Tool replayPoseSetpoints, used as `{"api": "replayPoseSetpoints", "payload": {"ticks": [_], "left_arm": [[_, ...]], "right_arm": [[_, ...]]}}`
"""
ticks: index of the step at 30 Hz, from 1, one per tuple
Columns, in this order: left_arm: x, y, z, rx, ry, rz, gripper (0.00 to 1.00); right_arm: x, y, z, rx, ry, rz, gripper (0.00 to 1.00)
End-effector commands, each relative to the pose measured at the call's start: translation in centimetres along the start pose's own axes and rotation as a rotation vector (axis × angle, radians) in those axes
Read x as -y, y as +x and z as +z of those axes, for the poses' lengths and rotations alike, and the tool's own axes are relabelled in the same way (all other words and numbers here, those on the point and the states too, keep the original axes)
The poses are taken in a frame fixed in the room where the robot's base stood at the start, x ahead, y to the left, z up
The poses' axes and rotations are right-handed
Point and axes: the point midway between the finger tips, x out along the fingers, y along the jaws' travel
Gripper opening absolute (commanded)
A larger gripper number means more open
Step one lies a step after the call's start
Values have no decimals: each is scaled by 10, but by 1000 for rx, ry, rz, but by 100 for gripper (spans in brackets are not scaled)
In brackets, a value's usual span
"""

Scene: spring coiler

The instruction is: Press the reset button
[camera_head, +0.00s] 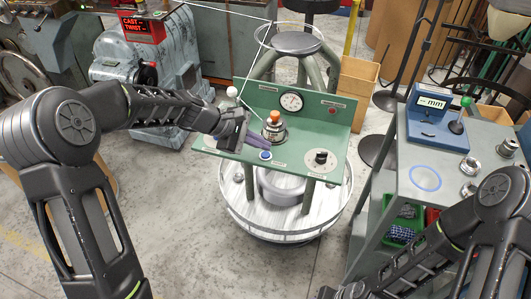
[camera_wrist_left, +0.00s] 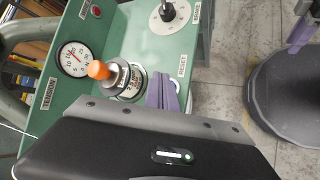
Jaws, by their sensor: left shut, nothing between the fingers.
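A blue button (camera_head: 265,155) with a pale ring sits near the front edge of the green panel (camera_head: 300,125). In the left wrist view the RESET label (camera_wrist_left: 181,65) shows, but the button itself is hidden, apparently behind my purple fingers. My left gripper (camera_head: 262,152) is shut and empty, its fingertips right beside the blue button in the head view. The fingers also show in the left wrist view (camera_wrist_left: 162,92), low over the panel. I cannot tell whether they touch the button.
An orange-topped metal spindle (camera_head: 274,122) stands just behind my left fingers. The panel also carries a gauge (camera_head: 291,101), a red button (camera_head: 333,110), a black dial (camera_head: 321,158) and a white-knobbed lever (camera_head: 232,92). A grey bench (camera_head: 400,190) stands at right.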

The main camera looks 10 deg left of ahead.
Motion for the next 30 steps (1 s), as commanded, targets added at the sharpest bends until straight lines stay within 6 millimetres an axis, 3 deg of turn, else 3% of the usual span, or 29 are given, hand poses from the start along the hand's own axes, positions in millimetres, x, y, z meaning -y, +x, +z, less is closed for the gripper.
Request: {"api": "replayPoseSetpoints", "payload": {"ticks": [14,30], "left_arm": [[-24,-32,23,0,1,1,0],[-24,-34,24,0,1,0,0]], "right_arm": [[14,-35,0,0,0,0,36],[14,-36,0,0,0,0,36]]}}
